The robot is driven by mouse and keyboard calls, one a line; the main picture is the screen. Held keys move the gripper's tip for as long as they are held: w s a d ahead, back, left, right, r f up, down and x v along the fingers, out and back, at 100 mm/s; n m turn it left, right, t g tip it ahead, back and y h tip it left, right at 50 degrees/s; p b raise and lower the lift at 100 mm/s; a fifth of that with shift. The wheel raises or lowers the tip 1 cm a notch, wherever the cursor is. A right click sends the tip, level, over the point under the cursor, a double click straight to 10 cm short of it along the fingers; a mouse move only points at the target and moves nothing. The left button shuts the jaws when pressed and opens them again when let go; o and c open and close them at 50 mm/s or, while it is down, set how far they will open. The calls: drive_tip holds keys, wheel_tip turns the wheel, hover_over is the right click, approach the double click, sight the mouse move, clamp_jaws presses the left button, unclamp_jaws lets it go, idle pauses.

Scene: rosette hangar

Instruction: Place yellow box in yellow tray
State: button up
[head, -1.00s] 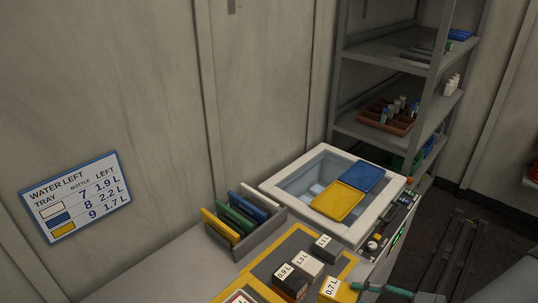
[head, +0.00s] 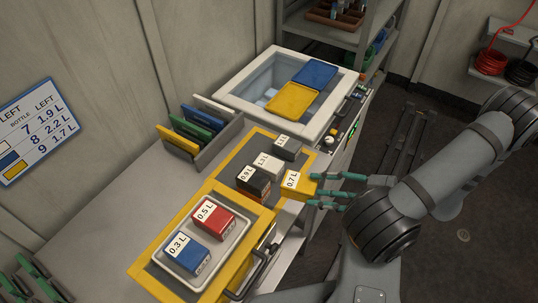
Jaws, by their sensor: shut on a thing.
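The yellow box (head: 294,188), labelled 0.7 L, is at the right edge of the yellow-bordered dark mat. I cannot tell whether it rests on the mat or is slightly raised. My gripper (head: 313,189) comes from the right, its teal fingers shut on the yellow box. The yellow tray (head: 292,101) is farther back, at the rim of a white-framed basin (head: 232,105), beside a blue tray (head: 315,74). The yellow tray looks empty.
Dark and white boxes stand close left of the yellow box, including a 1.3 L box (head: 267,165). A grey rack (head: 215,150) of coloured plates stands behind. Red (head: 218,218) and blue (head: 188,247) boxes lie on a pale tray in front. A shelf is at the back.

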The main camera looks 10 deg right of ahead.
drive_tip(key=w+d+r+m+t+h, duration=0.1)
drive_tip(key=w+d+r+m+t, duration=0.1)
drive_tip(key=w, duration=0.8)
drive_tip(key=shift+w+d+r+h+p, duration=0.35)
drive_tip(key=shift+d+r, duration=0.35)
drive_tip(key=shift+d, duration=0.35)
drive_tip(key=x, duration=0.4)
drive_tip(key=s+a+f+x, duration=0.1)
drive_tip(key=x, duration=0.3)
drive_tip(key=s+p+x, duration=0.1)
drive_tip(key=x, duration=0.4)
drive_tip(key=shift+s+a+f, duration=0.2)
drive_tip(key=shift+f, duration=0.15)
drive_tip(key=shift+f+p, duration=0.7)
drive_tip(key=shift+f, duration=1.1)
